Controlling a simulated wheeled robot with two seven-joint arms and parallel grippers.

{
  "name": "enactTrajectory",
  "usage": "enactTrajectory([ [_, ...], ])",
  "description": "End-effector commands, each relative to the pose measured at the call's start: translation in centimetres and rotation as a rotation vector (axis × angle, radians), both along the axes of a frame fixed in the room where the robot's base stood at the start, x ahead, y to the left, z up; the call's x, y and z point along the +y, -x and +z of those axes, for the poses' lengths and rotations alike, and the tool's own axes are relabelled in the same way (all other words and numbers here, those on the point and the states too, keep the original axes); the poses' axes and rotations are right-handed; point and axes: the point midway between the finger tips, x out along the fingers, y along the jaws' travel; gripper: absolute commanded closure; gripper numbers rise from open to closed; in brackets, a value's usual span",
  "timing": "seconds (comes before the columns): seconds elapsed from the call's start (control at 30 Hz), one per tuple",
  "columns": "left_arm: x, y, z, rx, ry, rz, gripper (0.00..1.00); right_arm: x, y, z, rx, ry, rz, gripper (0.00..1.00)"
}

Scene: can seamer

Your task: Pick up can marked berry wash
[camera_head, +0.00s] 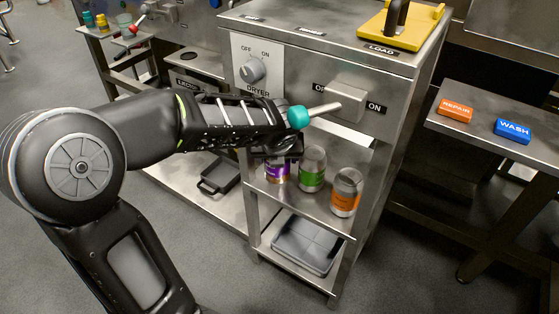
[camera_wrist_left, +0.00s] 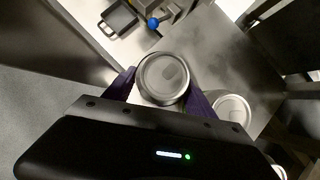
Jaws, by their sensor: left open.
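A can with a purple label (camera_head: 278,172), its lettering too small to read, stands on the upper open shelf of the steel machine. It is the leftmost of the cans there. My left gripper (camera_head: 283,148) is at this can, partly hiding its top. In the left wrist view the can's round metal lid (camera_wrist_left: 163,78) lies between the two spread fingers of my left gripper (camera_wrist_left: 161,92). The fingers flank the can; I cannot tell whether they touch it. My right gripper is out of view.
Beside it stand a green-labelled can (camera_head: 312,170) and an orange-labelled can (camera_head: 346,192). A lever with a teal knob (camera_head: 298,117) juts out close to my left forearm. A grey tray (camera_head: 306,246) lies below. Blocks marked REPAIR (camera_head: 455,110) and WASH (camera_head: 512,131) lie on the right-hand table.

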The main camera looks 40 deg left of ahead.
Motion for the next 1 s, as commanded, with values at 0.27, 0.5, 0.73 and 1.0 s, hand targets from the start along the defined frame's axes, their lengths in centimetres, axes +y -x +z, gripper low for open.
enactTrajectory([
  [0.27,-0.03,-0.01,-0.01,0.000,0.000,0.000,0.36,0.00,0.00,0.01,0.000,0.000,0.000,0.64],
  [0.5,-0.03,0.00,-0.01,0.000,0.000,0.000,0.47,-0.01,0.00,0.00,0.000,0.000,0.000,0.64],
  [0.73,-0.04,-0.01,-0.01,0.000,0.000,0.000,0.66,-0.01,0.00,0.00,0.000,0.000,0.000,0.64],
  [1.0,-0.04,-0.01,-0.01,0.000,0.000,0.000,0.88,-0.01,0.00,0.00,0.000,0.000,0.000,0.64],
])
